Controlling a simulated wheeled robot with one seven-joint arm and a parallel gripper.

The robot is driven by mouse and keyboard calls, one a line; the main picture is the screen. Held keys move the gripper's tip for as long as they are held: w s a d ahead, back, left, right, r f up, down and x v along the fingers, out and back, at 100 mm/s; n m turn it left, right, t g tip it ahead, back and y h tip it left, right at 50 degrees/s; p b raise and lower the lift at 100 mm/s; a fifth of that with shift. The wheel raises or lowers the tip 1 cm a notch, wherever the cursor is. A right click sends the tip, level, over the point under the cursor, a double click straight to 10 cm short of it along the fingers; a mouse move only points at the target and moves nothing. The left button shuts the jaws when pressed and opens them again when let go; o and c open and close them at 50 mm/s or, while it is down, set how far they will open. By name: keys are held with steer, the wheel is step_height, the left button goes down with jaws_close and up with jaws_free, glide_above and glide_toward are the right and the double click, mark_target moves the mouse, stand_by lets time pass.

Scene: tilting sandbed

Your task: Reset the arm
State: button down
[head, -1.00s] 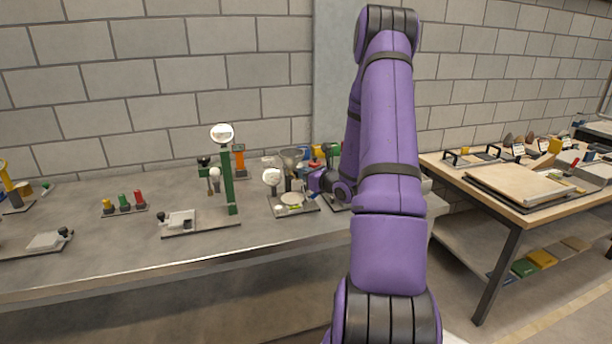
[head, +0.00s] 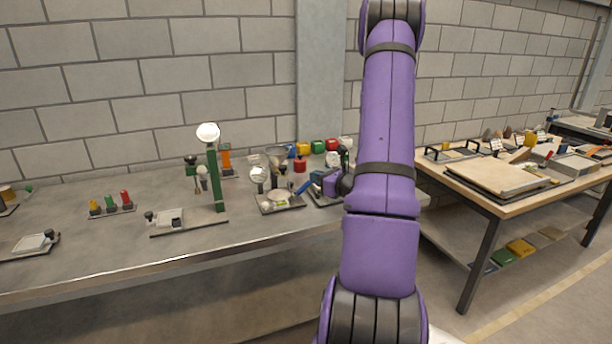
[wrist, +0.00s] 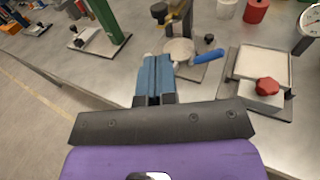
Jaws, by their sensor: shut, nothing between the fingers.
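My purple arm rises through the middle of the head view, its top cut off by the upper edge. My gripper (head: 317,177) shows small beside the arm, over the right end of the grey bench (head: 120,258), partly hidden by my wrist. In the wrist view my gripper (wrist: 153,78) has its two blue fingers together, with nothing between them. The fingertips point toward a stand with a pale round dish (wrist: 180,50) and a blue handle (wrist: 208,56). I cannot tell how high above the bench they are.
A green post stand (head: 214,180) and three coloured knobs (head: 110,204) stand left on the bench. A device with a red knob (wrist: 267,86) is right of my fingers. A wooden table (head: 530,197) with a flat tray (head: 497,174) stands at right, beyond a floor gap.

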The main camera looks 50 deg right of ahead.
steer(key=shift+s+a+r, duration=0.1)
steer(key=shift+s, duration=1.1)
steer(key=w+a+r+n+g+y, duration=0.3)
steer(key=a+r+n+y, duration=0.25)
steer(key=a, duration=0.45)
steer(key=w+a+r+n+g+y, duration=0.2)
steer(key=a+r+n+y, duration=0.25)
steer(key=a+n, duration=0.4)
steer(key=s+a+r+n+g, duration=0.3)
steer(key=a+n+g, duration=0.1)
steer(key=a, duration=0.4)
steer(key=s+a+r+n+g, duration=0.3)
steer(key=a+n, duration=0.2)
steer(key=a, duration=0.3)
steer(key=s+a+r+n+h, duration=0.2)
steer(key=s+r+n+h, duration=0.1)
steer(key=s+n, duration=0.4)
steer(key=s+a+r+n+h, duration=0.3)
steer(key=s+n+h, duration=0.2)
steer(key=s+n, duration=0.1)
steer(key=shift+s+r+n+t+h, duration=0.3)
steer(key=shift+s+r+n+h, duration=0.05)
steer(key=shift+r+n+h, duration=0.05)
